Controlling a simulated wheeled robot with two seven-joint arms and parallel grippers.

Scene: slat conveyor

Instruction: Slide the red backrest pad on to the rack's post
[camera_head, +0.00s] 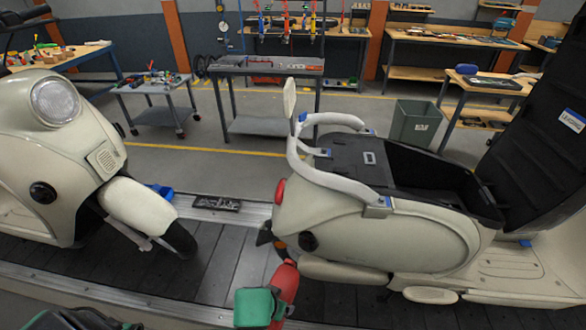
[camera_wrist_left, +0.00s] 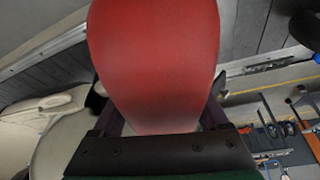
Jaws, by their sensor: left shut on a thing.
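The red backrest pad (camera_head: 286,284) shows at the bottom centre of the head view, low beside the tail of the right scooter. My left gripper (camera_head: 272,302) is shut on its lower part. In the left wrist view the pad (camera_wrist_left: 155,60) rises upright between the two dark fingers of the gripper (camera_wrist_left: 162,110). The cream tubular rack (camera_head: 345,183) curves around the rear of the right scooter (camera_head: 390,240), above and to the right of the pad. The pad is apart from the rack. I cannot clearly make out the rack's post. My right gripper is not in view.
A second cream scooter (camera_head: 55,150) stands at the left on the dark slat conveyor (camera_head: 225,265). The right scooter's black storage box (camera_head: 440,180) is open, lid raised. A black tray (camera_head: 216,203) lies on the conveyor's far edge. Conveyor slats between the scooters are clear.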

